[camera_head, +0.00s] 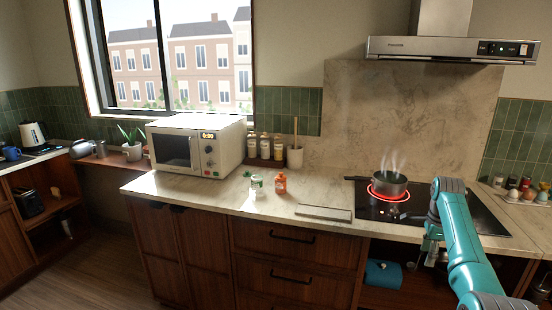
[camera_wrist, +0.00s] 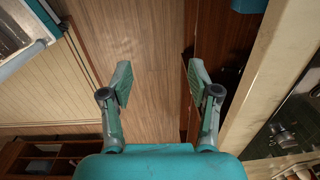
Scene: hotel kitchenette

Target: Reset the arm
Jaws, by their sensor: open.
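My gripper (camera_wrist: 160,82) is open and empty in the wrist view, with its two fingers spread wide above the wooden floor (camera_wrist: 150,45). In the head view my teal arm rises at the right, in front of the cooktop, and bends over at the top. My gripper (camera_head: 432,246) hangs down there beside the front edge of the counter (camera_head: 270,205). It is small in that view, and nothing shows held in it.
A dark pot (camera_head: 389,188) steams on a glowing red burner. A white microwave (camera_head: 197,146), a small green-topped jar (camera_head: 256,186), an orange-red bottle (camera_head: 281,183) and a flat grey slab (camera_head: 323,213) are on the counter. A blue item (camera_head: 383,275) lies on the shelf below.

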